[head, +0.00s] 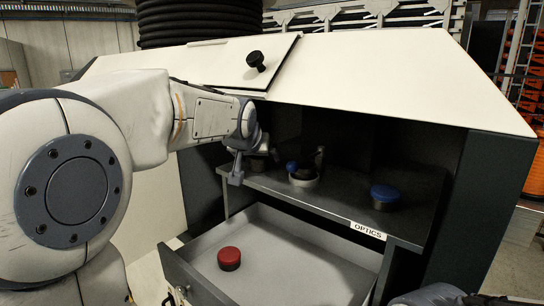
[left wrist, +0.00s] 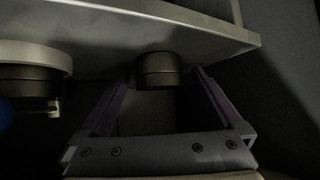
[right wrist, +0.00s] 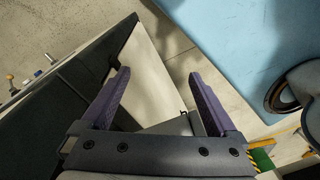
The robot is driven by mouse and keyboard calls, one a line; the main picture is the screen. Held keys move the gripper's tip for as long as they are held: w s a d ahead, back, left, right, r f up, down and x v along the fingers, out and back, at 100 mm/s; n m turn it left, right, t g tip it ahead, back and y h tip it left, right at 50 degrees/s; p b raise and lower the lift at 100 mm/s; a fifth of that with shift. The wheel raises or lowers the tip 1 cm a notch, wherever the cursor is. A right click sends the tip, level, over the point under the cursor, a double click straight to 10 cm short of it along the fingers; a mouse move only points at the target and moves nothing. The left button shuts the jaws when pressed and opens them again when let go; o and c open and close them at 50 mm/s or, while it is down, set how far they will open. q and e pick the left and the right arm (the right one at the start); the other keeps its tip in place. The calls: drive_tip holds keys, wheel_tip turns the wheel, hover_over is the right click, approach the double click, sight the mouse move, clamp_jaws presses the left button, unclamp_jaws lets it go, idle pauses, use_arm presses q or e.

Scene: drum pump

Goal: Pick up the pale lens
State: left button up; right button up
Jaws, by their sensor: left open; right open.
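A dark short cylinder (head: 258,164) stands on the shelf at my left gripper (head: 243,166), partly hidden by it in the head view. In the left wrist view the cylinder (left wrist: 157,70) shows between the spread fingers of the left gripper (left wrist: 158,95), with gaps on both sides. No red or blue top shows on it, so it may be the pale lens, but its top is too dark to tell. My left gripper is open and not closed on it. My right gripper (right wrist: 158,95) is open and empty, away from the shelf.
The shelf (head: 340,204) is labelled OPTICS. A blue-topped lens (head: 385,197) stands at its right; another blue-topped piece sits in a pale ring (head: 304,181) near the left gripper. Below, an open drawer (head: 290,262) holds a red-topped lens (head: 229,258). A sloping hood (head: 390,75) overhangs.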

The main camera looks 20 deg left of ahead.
use_arm(q)
drive_tip(key=c, duration=1.5)
drive_tip(key=shift+r, duration=0.1)
